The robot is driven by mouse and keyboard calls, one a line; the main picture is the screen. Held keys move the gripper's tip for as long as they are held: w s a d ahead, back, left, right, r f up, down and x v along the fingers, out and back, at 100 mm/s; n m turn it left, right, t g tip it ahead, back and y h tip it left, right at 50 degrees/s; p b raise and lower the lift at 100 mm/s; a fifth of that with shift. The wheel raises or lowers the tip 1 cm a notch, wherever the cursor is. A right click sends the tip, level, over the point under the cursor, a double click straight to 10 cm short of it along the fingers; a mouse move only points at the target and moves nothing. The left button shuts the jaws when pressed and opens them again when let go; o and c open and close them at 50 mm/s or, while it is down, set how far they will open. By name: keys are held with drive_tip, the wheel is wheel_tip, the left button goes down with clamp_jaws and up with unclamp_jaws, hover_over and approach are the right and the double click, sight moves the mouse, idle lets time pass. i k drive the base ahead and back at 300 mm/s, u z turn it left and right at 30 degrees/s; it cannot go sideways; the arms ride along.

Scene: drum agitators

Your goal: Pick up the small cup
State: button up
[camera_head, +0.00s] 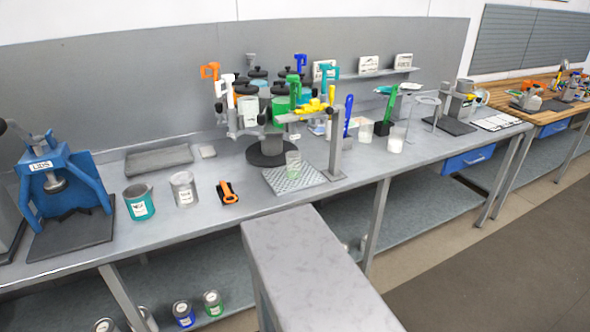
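The frame does not show which of these is the task's small cup. My gripper is not in view.
A round carousel of jars with coloured handles (268,150) stands behind the plate. A blue press (60,180), a teal can (139,203), a grey can (184,189) and an orange-handled tool (228,193) are left. A grey table (320,270) juts forward, its top clear.

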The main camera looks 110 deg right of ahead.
sight(294, 165)
drive_tip(key=u, duration=0.2)
drive_tip(key=k, duration=0.85)
drive_tip(key=z, duration=0.9)
